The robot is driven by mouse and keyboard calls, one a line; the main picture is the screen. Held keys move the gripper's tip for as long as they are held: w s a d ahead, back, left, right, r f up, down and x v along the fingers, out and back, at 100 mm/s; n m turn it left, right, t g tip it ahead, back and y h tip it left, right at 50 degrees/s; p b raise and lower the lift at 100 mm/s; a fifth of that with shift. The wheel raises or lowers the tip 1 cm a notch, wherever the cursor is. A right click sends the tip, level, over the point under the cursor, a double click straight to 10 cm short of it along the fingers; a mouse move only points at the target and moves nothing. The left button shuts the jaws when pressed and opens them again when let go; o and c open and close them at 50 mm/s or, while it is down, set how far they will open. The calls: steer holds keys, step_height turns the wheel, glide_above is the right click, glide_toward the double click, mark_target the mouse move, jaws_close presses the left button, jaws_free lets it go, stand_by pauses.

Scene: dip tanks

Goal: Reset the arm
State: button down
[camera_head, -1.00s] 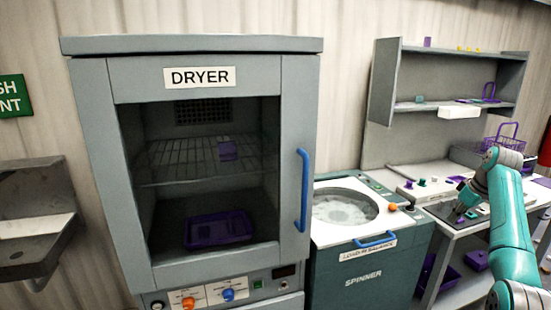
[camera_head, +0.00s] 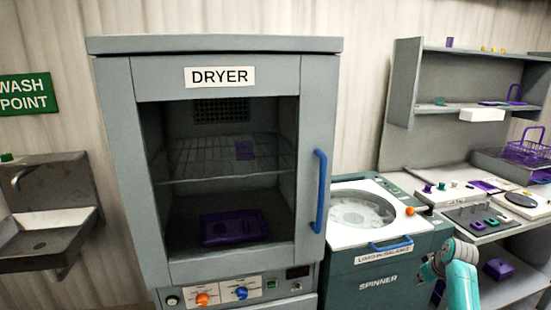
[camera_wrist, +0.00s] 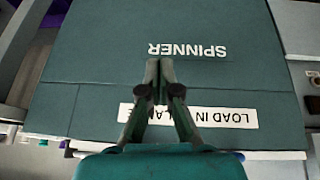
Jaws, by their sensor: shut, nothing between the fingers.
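My teal arm (camera_head: 462,276) shows at the lower right of the head view, in front of the spinner's right side and the bench. In the wrist view my gripper (camera_wrist: 160,68) has its two dark fingers together at the tips, with nothing between them. It points toward the teal front of the spinner (camera_wrist: 100,62), whose lettering appears upside down. In the head view the gripper (camera_head: 430,268) is small and its fingers are hard to make out.
The grey dryer (camera_head: 112,180) has a blue handle (camera_head: 320,190) and a purple tray (camera_head: 233,240) inside. The spinner (camera_head: 375,272) stands beside it. A bench with a shelf unit (camera_head: 408,85) and a purple basket (camera_head: 528,150) is at right. A sink (camera_head: 60,238) is at left.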

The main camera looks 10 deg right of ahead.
steer(key=s+a+f+t, duration=0.1)
steer(key=s+a+f, duration=0.2)
steer(key=a+f, duration=0.5)
steer(key=s+a+f+t, duration=0.1)
steer(key=s+a+f, duration=0.2)
steer(key=a+f, duration=0.45)
steer(key=s+a+f+m+t+h, duration=0.1)
steer(key=s+a+f, duration=0.2)
steer(key=s+a, duration=0.45)
steer(key=s+a+f+t+h, duration=0.1)
steer(key=s+a+f, duration=0.2)
steer(key=s+a, duration=0.45)
steer(key=s+a+r+t, duration=0.1)
steer(key=s+a+r, duration=0.2)
steer(key=s, duration=0.4)
steer(key=s+a+r+t+y, duration=0.1)
steer(key=s+a+r, duration=0.25)
steer(key=s, duration=0.35)
steer(key=s+a+r+t, duration=0.1)
steer(key=s+a+r, duration=0.1)
steer(key=s+a, duration=0.35)
steer(key=s+a+r+t+y, duration=0.1)
steer(key=s+a+r+t, duration=0.1)
steer(key=s+r, duration=1.1)
step_height(320, 180, up, 5)
steer(key=shift+f+n+y, duration=0.1)
steer(key=shift+n+y, duration=0.2)
steer(key=shift+y, duration=0.1)
